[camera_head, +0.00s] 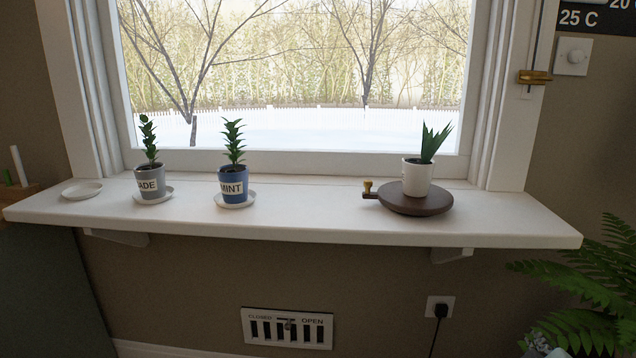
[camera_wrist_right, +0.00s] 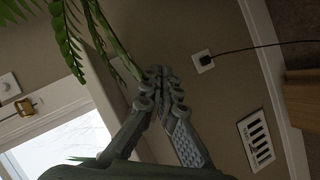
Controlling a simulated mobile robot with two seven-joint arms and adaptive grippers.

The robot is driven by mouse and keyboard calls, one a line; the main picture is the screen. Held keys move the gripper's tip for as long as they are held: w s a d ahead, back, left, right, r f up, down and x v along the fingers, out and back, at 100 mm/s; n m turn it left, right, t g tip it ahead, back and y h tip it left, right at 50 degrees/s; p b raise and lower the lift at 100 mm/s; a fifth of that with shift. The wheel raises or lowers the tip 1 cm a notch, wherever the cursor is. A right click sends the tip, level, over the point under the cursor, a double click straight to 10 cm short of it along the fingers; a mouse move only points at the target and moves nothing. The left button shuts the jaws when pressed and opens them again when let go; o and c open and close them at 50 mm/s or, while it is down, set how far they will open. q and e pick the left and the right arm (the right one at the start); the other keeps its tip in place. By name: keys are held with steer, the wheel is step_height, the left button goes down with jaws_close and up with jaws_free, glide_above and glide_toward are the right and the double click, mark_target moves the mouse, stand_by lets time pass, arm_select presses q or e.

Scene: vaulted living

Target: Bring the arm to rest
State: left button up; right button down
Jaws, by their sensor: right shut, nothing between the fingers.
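My right gripper (camera_head: 543,343) shows at the bottom right edge of the head view, low in front of the wall and beside the green fern (camera_head: 590,285). Only a small part of it is in that view. In the right wrist view the right gripper (camera_wrist_right: 163,88) has its fingers together, with nothing between them. Fern fronds (camera_wrist_right: 100,35) hang close to the fingers in that view; I cannot tell whether they touch. My left gripper is in neither view.
A white windowsill (camera_head: 330,220) holds a grey pot (camera_head: 148,185), a blue pot (camera_head: 233,186), an empty saucer (camera_head: 82,190) and a white pot (camera_head: 417,180) on a dark round stand (camera_head: 415,204). Below are a vent (camera_head: 287,328) and a plugged socket (camera_head: 440,307).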

steer(key=s+a+f+m+g+y, duration=0.2)
steer(key=s+a+f+g, duration=0.25)
steer(key=s+f, duration=0.45)
steer(key=s+a+f+m+g+y, duration=0.35)
steer(key=s+a+f, duration=0.25)
steer(key=s, duration=0.6)
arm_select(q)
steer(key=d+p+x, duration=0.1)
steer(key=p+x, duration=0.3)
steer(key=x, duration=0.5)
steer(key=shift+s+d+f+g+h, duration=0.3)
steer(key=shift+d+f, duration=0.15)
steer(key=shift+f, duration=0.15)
arm_select(e)
steer(key=w+f+n+g, duration=0.1)
steer(key=w+f, duration=0.2)
steer(key=f, duration=0.7)
steer(key=shift+w+a, duration=0.1)
